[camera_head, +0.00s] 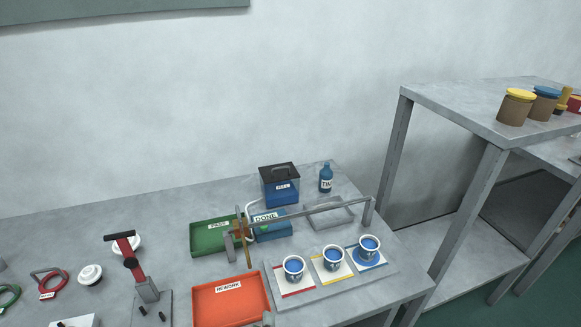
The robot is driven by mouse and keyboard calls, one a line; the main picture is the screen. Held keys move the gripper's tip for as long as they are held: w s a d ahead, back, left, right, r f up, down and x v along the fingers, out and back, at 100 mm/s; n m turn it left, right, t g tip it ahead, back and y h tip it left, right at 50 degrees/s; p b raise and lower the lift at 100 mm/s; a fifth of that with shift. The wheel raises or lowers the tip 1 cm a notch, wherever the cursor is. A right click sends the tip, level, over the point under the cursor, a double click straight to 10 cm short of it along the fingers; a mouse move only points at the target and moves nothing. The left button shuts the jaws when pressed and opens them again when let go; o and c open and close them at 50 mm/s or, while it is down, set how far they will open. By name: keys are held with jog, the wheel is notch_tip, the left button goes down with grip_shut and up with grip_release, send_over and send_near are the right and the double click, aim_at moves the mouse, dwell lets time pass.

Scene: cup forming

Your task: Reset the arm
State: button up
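Neither my arm nor my gripper shows in the head view, so its pose and its fingers cannot be seen. Three white cups with blue contents stand upright in a row at the right of the bench: a left cup (294,268), a middle cup (333,259) and a right cup (369,248). They stand on pads edged red, yellow and blue on a grey plate (340,284).
An orange REWORK tray (230,307), green PASS tray (207,239) and blue DONE tray (277,231) lie left of the cups. A raised rail (320,208) crosses behind the cups. A red-handled press (132,262) stands left. A shelf (470,110) stands right.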

jog(key=s+d+f+m+g+y, duration=0.1)
jog(key=s+d+f, duration=0.4)
jog(key=s+d, duration=0.15)
jog(key=s+d+f+m+y, duration=0.1)
jog(key=s+d+f+m, duration=0.1)
jog(key=s+d+f, duration=0.45)
jog(key=s+d+r+m+h, duration=0.1)
jog(key=s+d+r+m, duration=0.2)
jog(key=s, duration=0.2)
jog(key=s+d+r+m+h, duration=0.1)
jog(key=s+d+r+m, duration=0.2)
jog(key=s, duration=0.3)
jog(key=s+d+r+m+t+h, duration=0.1)
jog(key=s+d+r+m, duration=0.2)
jog(key=s+d, duration=0.2)
jog(key=shift+s, duration=0.45)
